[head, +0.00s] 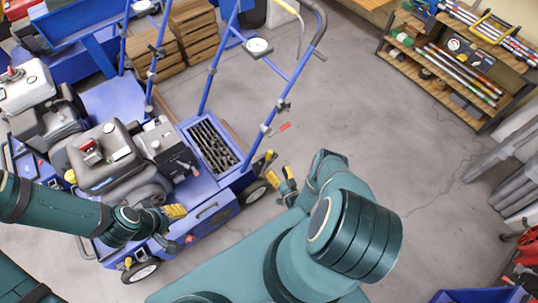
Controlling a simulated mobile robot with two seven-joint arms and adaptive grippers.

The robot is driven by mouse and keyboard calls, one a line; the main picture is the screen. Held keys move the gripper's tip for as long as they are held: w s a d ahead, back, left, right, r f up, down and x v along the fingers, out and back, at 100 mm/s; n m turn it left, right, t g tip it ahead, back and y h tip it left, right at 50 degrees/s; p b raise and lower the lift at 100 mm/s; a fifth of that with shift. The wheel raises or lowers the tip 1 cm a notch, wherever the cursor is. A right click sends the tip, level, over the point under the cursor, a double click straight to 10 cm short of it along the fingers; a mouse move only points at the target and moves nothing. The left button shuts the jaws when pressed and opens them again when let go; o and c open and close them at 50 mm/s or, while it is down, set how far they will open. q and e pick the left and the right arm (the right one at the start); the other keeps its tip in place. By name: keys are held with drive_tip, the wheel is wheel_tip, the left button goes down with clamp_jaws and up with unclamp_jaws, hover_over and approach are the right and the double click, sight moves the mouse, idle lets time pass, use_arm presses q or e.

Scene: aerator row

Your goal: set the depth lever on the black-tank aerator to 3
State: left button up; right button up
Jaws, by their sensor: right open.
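The black-tank aerator (105,158) is a blue wheeled machine with a dark grey engine and a tank with a red cap, in the left half of the head view. A red-tipped lever (285,127) shows by its handlebar, at the rear right side. Its scale and number are too small to read. My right gripper (276,165) is open and empty beside the rear wheel, a little below the red tip in the picture and apart from it. My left gripper (177,222), with a yellow pad, is over the near side of the aerator; its jaw opening is unclear.
Another blue aerator with a white tank (26,86) stands behind at the left. Wooden crates (190,43) stand at the back. A shelf (470,75) with rods is at the upper right. Bare concrete floor (370,125) lies between shelf and aerator.

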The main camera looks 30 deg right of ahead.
sight(269, 154)
drive_tip(key=w, duration=0.3)
drive_tip(key=w+b, duration=0.1)
drive_tip(key=w, duration=0.2)
drive_tip(key=w+d, duration=0.1)
drive_tip(key=w, duration=0.2)
drive_tip(key=shift+d+b, duration=0.1)
drive_tip(key=shift+b, duration=0.2)
clamp_jaws()
